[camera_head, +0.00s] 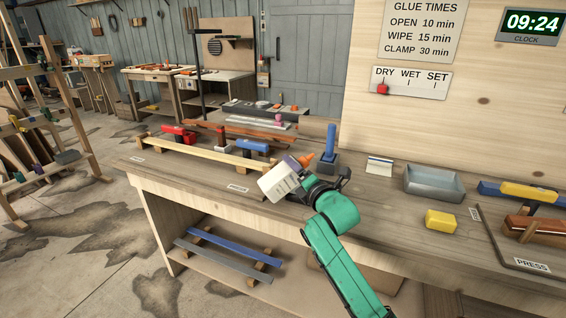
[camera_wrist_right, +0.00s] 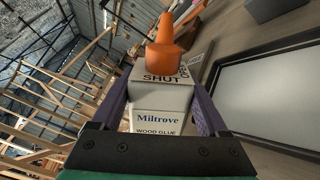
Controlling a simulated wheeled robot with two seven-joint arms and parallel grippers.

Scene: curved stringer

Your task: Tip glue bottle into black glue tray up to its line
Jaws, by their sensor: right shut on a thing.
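The glue bottle (camera_head: 281,182) is white with an orange nozzle. My right gripper (camera_head: 296,178) is shut on it above the bench, and it looks tilted in the head view. In the right wrist view the bottle (camera_wrist_right: 160,105) sits between the two fingers, with its orange nozzle (camera_wrist_right: 165,50) pointing away and "SHUT" lettered near its top. A grey tray (camera_head: 433,194) stands on the bench right of the gripper; I cannot make out a clearly black tray or a fill line. A dark-rimmed pale panel (camera_wrist_right: 270,95) shows in the wrist view; I cannot tell what it is. My left gripper is out of view.
A blue upright tool (camera_head: 330,146) stands just behind the gripper. A white card (camera_head: 380,166), a yellow block (camera_head: 441,220) and a wooden plane (camera_head: 538,230) lie to the right. A long wooden strip (camera_head: 208,152) and clamps occupy the bench's left end.

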